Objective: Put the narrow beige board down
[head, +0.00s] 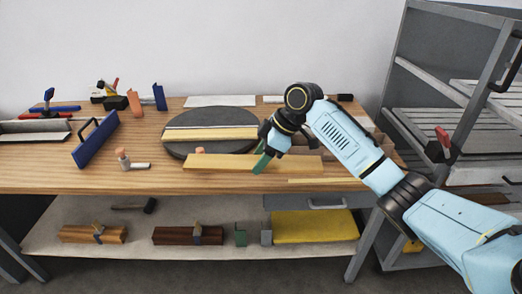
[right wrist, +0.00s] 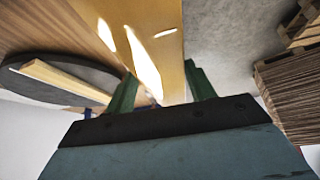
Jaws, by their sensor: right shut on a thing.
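My right gripper (head: 262,160) has green fingers and is shut on a narrow beige board (head: 215,162) near the table's front edge. The board lies roughly level, left to right, in front of the round dark turntable (head: 185,117). My left gripper is not in view.
Another pale board (head: 210,134) lies across the turntable. A thin strip (head: 325,180) lies at the wooden table's (head: 60,178) front edge. A blue tool (head: 96,140) and a small pale-handled tool (head: 135,165) stand to the left. A grey rack (head: 440,90) stands at right.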

